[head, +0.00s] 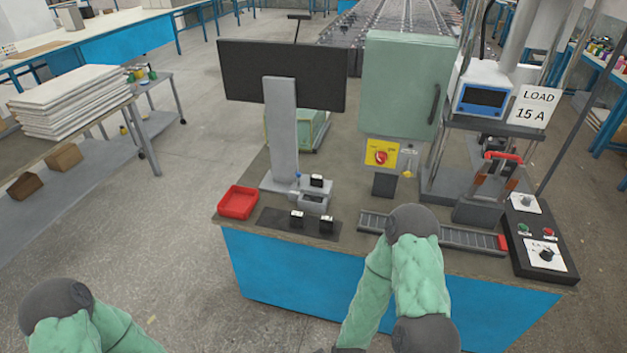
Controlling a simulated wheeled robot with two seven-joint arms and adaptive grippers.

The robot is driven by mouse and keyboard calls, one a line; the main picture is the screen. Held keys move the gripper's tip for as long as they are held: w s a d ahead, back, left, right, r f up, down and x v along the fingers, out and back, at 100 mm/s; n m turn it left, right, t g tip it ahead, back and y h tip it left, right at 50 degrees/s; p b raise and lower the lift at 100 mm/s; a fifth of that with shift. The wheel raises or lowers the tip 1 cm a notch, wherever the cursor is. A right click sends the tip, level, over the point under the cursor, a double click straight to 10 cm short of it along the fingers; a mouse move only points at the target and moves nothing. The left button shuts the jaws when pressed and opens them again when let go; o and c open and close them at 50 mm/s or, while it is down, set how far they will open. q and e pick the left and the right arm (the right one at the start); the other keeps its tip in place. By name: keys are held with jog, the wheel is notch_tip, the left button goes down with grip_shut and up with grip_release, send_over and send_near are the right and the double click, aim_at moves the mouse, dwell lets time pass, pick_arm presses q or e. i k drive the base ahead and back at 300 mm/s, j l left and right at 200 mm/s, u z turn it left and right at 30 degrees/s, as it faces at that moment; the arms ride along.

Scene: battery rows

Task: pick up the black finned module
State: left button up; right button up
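Small dark blocks with pale patches stand on the workbench (340,255). One block (297,219) and another block (327,224) stand side by side on a dark mat (272,217) near the front edge. A third block (317,181) sits at the grey fixture (313,200) behind them. They are too small for me to tell which is finned. Both my arms show at the bottom of the head view, the right one bent in front of the bench. Both grippers are out of view below the frame.
A red tray (238,202) stands left of the mat. A monitor (282,75) and a green cabinet (403,85) rise behind. A dark slotted rail (468,238) runs along the front right, partly hidden by my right arm. A control box (540,240) stands at the right end.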

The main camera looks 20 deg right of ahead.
aim_at(315, 180)
jog(key=i+j+z, duration=0.3)
jog(key=i, duration=0.35)
jog(key=i+j+z, duration=0.25)
jog(key=i+j, duration=0.4)
